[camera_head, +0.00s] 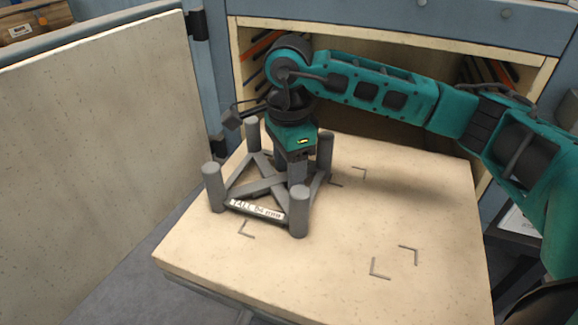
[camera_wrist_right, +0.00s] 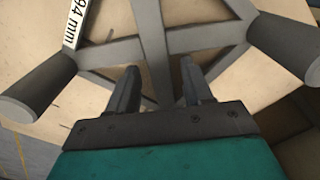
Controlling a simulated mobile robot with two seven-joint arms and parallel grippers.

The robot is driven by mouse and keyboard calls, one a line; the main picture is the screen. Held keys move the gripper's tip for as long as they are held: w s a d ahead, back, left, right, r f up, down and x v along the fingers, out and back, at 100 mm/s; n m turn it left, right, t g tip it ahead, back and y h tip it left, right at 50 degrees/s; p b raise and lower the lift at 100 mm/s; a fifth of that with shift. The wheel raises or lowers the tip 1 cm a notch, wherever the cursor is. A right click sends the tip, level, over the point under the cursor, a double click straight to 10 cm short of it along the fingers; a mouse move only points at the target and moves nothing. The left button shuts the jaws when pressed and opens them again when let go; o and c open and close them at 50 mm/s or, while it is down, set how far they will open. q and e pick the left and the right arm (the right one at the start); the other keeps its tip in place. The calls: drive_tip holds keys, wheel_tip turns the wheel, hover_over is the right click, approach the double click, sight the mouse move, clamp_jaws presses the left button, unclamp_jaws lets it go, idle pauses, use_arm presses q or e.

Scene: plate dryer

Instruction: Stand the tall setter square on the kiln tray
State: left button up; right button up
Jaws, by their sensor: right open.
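The tall setter (camera_head: 256,187) is a grey frame with crossed bars, a post at each corner and a white label (camera_head: 256,209). It is upright at the back left of the kiln tray (camera_head: 420,210), turned relative to the tray's edges. My right gripper (camera_head: 297,178) points down over the setter's crossed bars. In the right wrist view its two fingers (camera_wrist_right: 158,75) are apart, with a setter bar (camera_wrist_right: 152,40) running between them. I cannot tell whether either finger touches it. My left gripper is not in view.
Dark corner marks (camera_head: 380,268) lie on the tray's bare front right, with others (camera_head: 247,229) beside the setter. A pale panel door (camera_head: 100,150) stands at left. Behind the tray is a blue cabinet (camera_head: 430,20) with an open, dark interior. The tray's right side is clear.

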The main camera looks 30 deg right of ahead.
wheel_tip(320, 180, up, 12)
drive_tip(key=p, duration=0.1)
drive_tip(key=shift+p, duration=0.3)
idle(0.4)
